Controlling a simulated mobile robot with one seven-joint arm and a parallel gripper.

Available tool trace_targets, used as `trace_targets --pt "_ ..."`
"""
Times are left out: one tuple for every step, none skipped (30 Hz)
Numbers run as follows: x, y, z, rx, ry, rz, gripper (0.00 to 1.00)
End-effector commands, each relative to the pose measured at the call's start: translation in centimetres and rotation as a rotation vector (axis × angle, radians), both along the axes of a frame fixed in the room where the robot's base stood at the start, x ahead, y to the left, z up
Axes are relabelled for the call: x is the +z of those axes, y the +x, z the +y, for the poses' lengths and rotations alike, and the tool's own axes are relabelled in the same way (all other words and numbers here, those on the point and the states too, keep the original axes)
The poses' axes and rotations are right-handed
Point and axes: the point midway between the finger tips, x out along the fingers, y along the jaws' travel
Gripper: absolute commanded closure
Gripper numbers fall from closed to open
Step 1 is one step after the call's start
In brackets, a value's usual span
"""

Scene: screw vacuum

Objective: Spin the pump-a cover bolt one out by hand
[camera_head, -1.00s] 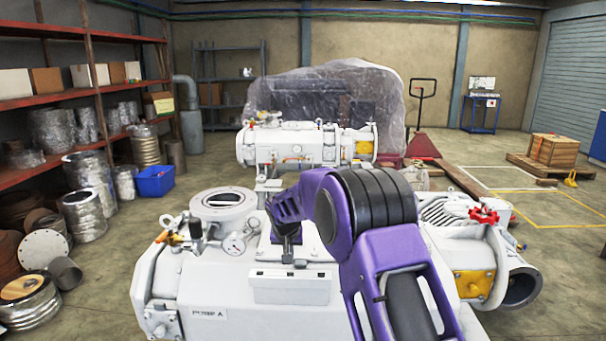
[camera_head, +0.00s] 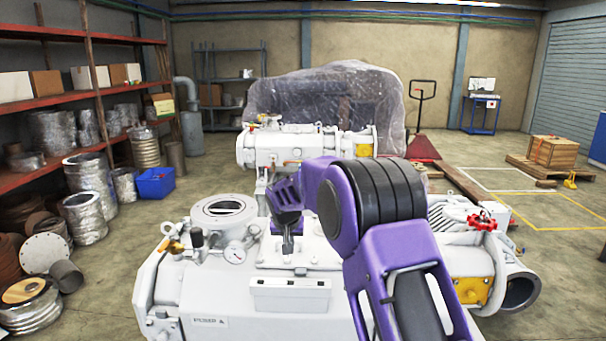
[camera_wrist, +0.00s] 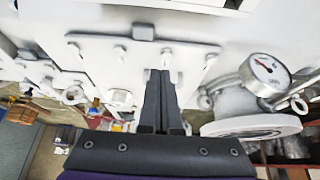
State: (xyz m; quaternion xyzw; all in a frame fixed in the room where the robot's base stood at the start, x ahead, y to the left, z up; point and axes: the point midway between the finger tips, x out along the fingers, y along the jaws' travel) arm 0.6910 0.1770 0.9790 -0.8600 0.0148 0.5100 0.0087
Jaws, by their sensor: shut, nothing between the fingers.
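Pump A (camera_head: 215,300) is the white machine in front of me, with its name plate on the near side. Its flat cover plate (camera_head: 325,252) is on top and shows in the wrist view (camera_wrist: 115,75) with several bolts along its edge. Which bolt is bolt one I cannot tell. My gripper (camera_head: 288,248) points down over the cover plate. Its dark fingers are together and empty in the wrist view (camera_wrist: 160,75), hiding part of the plate.
A pressure gauge (camera_wrist: 265,75) and a round flange (camera_head: 225,208) stand beside the plate. A white box (camera_head: 290,293) is on the pump's near side. A red valve handwheel (camera_head: 482,221) is at right. A second white pump (camera_head: 300,148) stands behind.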

Motion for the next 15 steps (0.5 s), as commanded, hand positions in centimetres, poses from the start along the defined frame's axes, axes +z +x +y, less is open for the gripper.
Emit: trace_targets --pt "-0.1 0.0 0.0 0.000 0.000 0.000 1.00" --pt "-0.1 0.0 0.0 0.000 0.000 0.000 1.00" --pt "-0.1 0.0 0.0 0.000 0.000 0.000 1.00" --pt "-0.1 0.0 0.0 0.000 0.000 0.000 1.00" --pt "-0.1 0.0 0.0 0.000 0.000 0.000 1.00" --pt "0.1 0.0 0.1 0.001 0.000 0.001 1.00" --pt "0.2 0.0 0.2 0.001 0.000 0.002 1.00" --pt "0.4 0.0 0.4 0.001 0.000 0.002 1.00" --pt "0.7 0.0 0.6 0.002 -0.001 0.003 1.00" --pt "0.9 0.0 0.8 0.002 -0.001 0.003 1.00" --pt "1.0 0.1 1.0 0.001 0.000 0.004 1.00" --pt "1.1 0.1 1.2 0.001 -0.002 0.004 1.00" --pt "1.2 0.1 1.4 0.000 -0.001 0.004 1.00" --pt "1.2 0.1 1.6 0.002 -0.001 0.003 1.00" --pt "1.3 0.1 1.8 0.000 0.000 0.003 1.00"
